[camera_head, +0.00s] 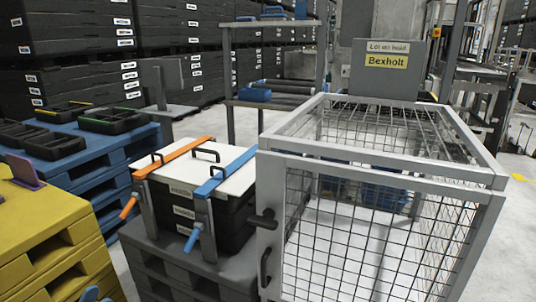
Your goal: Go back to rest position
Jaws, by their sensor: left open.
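Only the tip of my left gripper (92,294) shows, as small blue parts at the bottom edge, left of the middle. It is open, and nothing shows between its fingers. It appears in front of the yellow pallets and left of the dark pallet with the strapped crates. The rest of my left arm is out of the picture. My right gripper is not in view.
Black crates with a white lid (190,172) and orange and blue straps stand on a dark pallet (215,272). A wire mesh cage (375,185) fills the right. Yellow pallets (45,235) and blue pallets (100,170) stand left. Pale floor shows far right.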

